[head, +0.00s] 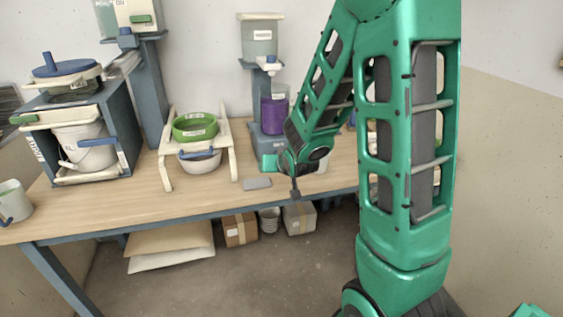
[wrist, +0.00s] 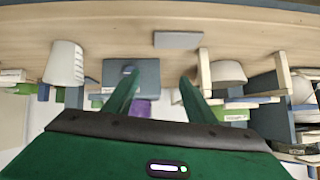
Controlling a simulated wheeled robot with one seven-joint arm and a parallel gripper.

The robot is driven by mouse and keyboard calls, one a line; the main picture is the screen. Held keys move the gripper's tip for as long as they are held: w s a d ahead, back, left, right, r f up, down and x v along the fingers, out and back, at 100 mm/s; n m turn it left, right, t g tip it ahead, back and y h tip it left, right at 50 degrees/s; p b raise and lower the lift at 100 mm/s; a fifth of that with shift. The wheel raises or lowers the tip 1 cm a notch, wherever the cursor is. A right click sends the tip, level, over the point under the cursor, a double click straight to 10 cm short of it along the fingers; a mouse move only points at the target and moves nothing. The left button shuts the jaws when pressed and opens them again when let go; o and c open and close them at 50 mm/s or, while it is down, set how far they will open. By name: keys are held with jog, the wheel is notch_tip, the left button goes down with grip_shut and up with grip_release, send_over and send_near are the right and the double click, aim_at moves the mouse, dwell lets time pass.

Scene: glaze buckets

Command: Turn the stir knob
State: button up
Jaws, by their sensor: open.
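A blue-grey stand holds a purple container (head: 274,116) at the back of the bench. In the wrist view its base (wrist: 148,73) carries a small blue knob (wrist: 128,70) on its face; this may be the stir knob. The knob is not clear in the head view. My gripper (head: 295,188) hangs over the bench front, before and right of this stand. In the wrist view my gripper (wrist: 159,77) has two green fingers apart with nothing between them. The left finger is close to the base in the picture; contact cannot be told.
A grey slab (head: 257,184) lies near the bench's front edge. A white cup (wrist: 65,64) stands beside the base. A cream rack (head: 166,165) with green and white bowls is left. A blue frame (head: 127,130) with a white bucket and blue-topped lid (head: 60,67) stands far left.

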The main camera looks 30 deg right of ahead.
jog(key=d+f+t, duration=0.1)
jog(key=d+f, duration=0.1)
jog(key=w+d+f+m+t+h, duration=0.1)
jog(key=d, duration=0.1)
jog(key=w+d+f+m+t, duration=0.1)
jog(key=f+t, duration=0.1)
jog(key=shift+w+d+f+h, duration=0.25)
jog(key=shift+d+f+h, duration=0.1)
jog(key=shift+d+h, duration=0.05)
jog(key=shift+s+d+f+t, duration=0.15)
jog(key=shift+f+t, duration=0.1)
jog(key=shift+t, duration=0.15)
jog(key=shift+s+d+f+t, duration=0.2)
jog(key=shift+s+d+t, duration=0.2)
jog(key=shift+s+d+f+m+t+h, duration=0.1)
jog(key=shift+s+m+t+h, duration=0.25)
jog(key=shift+s+t, duration=0.2)
jog(key=x, duration=1)
jog(key=shift+w, duration=0.3)
